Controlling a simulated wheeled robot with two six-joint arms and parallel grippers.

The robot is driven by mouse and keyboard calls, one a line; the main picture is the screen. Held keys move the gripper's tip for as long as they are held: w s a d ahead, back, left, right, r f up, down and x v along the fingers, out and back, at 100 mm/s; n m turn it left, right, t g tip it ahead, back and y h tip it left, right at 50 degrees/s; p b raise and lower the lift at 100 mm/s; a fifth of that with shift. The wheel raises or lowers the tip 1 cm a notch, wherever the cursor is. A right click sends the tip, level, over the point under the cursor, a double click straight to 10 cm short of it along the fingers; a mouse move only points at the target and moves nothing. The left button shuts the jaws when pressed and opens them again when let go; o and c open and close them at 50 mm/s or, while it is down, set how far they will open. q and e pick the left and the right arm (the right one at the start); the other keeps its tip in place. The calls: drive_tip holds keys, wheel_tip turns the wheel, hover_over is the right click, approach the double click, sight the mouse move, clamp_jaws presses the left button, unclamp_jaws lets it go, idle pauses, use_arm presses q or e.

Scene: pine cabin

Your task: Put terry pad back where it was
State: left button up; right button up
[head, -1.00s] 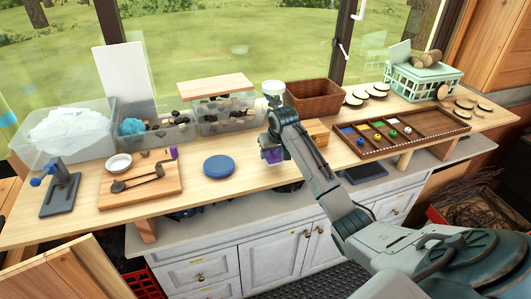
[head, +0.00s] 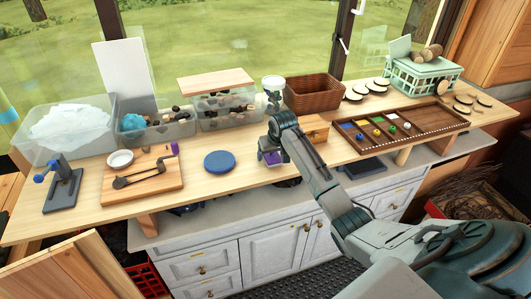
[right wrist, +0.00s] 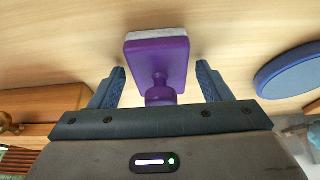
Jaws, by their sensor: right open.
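The terry pad (right wrist: 157,55) is a purple block with a whitish face and a knobbed purple handle, seen in the right wrist view. Its white face is turned away from me, towards the pale wooden tabletop. My right gripper (right wrist: 161,72) is open, with one finger on each side of the pad and gaps visible between them. In the head view a bit of the purple pad (head: 272,158) shows by my right gripper (head: 270,147), near the table's front edge; the arm hides part of it. My left gripper is not in view.
A blue disc (head: 219,162) lies left of the gripper. A wooden block (head: 313,128) stands just right of it. A board with dark tools (head: 150,190) is further left; a compartment tray (head: 440,122) is at right. Bins (head: 228,117) and a basket (head: 312,92) stand behind.

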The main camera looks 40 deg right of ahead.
drive_tip(key=shift+r, duration=0.1)
drive_tip(key=shift+r, duration=0.25)
drive_tip(key=b+v, duration=0.5)
drive_tip(key=v, duration=0.7)
